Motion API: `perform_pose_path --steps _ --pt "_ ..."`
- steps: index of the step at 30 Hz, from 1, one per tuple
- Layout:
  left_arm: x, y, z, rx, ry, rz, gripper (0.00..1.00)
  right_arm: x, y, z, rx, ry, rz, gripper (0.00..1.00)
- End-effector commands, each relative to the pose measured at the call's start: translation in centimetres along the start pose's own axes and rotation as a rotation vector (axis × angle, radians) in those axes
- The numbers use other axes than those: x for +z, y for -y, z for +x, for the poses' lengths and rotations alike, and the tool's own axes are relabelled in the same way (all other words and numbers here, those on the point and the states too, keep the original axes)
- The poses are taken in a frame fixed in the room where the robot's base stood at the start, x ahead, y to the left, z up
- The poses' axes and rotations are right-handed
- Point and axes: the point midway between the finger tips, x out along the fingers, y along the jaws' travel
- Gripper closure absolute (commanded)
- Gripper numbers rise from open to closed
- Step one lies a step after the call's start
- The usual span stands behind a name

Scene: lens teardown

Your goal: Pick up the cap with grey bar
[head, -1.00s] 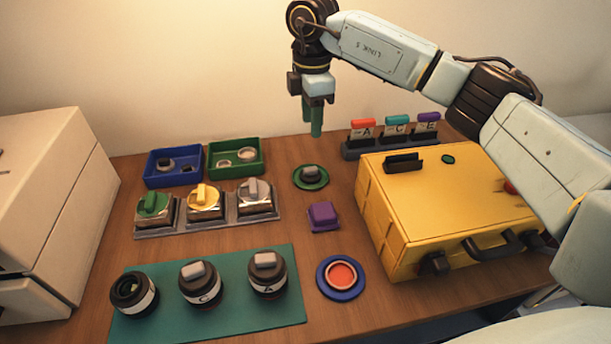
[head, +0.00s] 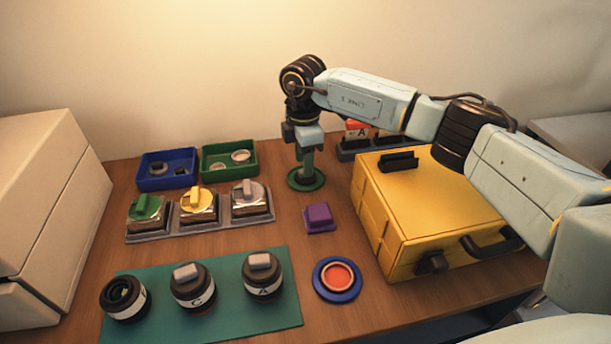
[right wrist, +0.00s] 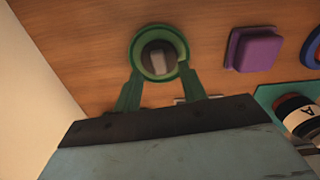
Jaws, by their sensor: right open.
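A dark round cap with a grey bar (right wrist: 157,62) sits in a round green dish (head: 291,184). In the head view my right gripper (head: 305,170) is lowered over the dish and mostly hides this cap. In the right wrist view its two green fingers are open, one on each side of the cap, and nothing is held. I cannot tell whether the fingers touch the cap or dish. Similar grey bars show on the lens marked C (head: 193,287) and the lens marked A (head: 262,275) on the teal mat. My left gripper is not in view.
A yellow case (head: 430,215) stands right of the dish, with a tag rack behind it. A purple block (head: 319,217) and a blue dish with a red disc (head: 337,280) lie nearer. Blue (head: 150,183) and green (head: 215,179) trays and a three-seat holder (head: 185,233) stand left.

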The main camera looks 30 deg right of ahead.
Motion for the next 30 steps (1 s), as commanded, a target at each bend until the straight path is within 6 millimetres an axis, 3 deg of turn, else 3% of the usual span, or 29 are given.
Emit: perform_pose_path --steps 4,11,21,30 --pt "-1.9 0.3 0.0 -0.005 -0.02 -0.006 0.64 0.0 0.0 2.1 -0.001 0.001 0.0 0.58" --pt "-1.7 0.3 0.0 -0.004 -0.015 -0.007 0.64 0.0 0.0 2.2 0.001 0.0 0.0 0.58" --pt "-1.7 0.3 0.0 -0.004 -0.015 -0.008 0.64 0.0 0.0 2.2 0.001 0.0 0.0 1.0" --pt "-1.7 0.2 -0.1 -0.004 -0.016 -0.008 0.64 0.0 0.0 2.1 0.001 -0.001 0.0 1.0"
